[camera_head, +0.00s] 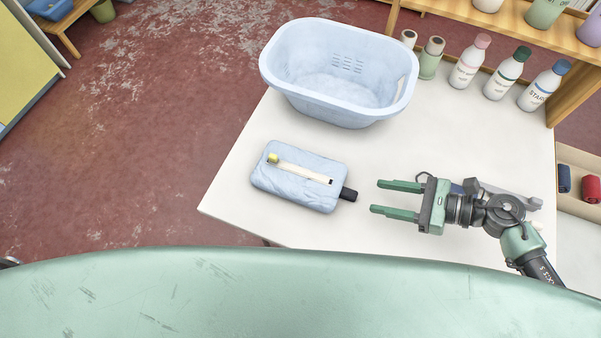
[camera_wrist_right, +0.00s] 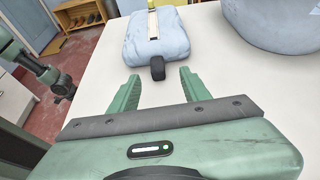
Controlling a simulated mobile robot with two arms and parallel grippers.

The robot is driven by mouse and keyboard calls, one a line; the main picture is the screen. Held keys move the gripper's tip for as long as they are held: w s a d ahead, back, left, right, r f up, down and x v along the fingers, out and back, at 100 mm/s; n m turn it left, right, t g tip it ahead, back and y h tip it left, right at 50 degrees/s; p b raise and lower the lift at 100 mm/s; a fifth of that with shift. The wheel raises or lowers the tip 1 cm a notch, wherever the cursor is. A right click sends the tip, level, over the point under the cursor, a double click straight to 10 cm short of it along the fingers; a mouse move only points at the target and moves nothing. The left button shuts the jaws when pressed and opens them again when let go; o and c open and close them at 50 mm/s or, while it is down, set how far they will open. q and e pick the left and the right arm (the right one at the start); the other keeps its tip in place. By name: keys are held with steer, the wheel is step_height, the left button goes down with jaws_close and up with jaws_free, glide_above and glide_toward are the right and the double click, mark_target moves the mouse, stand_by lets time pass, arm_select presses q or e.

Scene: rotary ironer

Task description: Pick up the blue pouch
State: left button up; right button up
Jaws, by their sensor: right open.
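The blue pouch (camera_head: 300,193) lies flat on the white table. It is pale blue, with a cream strip and a yellow end on top and a dark tab at its right end. My right gripper (camera_head: 383,199) is open and empty, to the right of the pouch, its fingers pointing at the dark tab with a small gap. In the right wrist view the pouch (camera_wrist_right: 172,40) lies ahead of the open right gripper (camera_wrist_right: 160,82), the dark tab in line with the space between the fingers. My left gripper is not seen in the head view.
A pale blue basin (camera_head: 338,107) stands on the white table (camera_head: 232,183) behind the pouch. Several bottles (camera_head: 506,73) and two small spools (camera_head: 431,58) stand at the back right. A wooden shelf (camera_head: 572,98) is at the right edge. The table left of the pouch is clear.

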mark_target(356, 195)
steer(key=x, duration=0.7)
steer(key=shift+s+a+f, duration=0.1)
steer(key=shift+s+f, duration=0.1)
steer(key=shift+s, duration=0.05)
jaws_close()
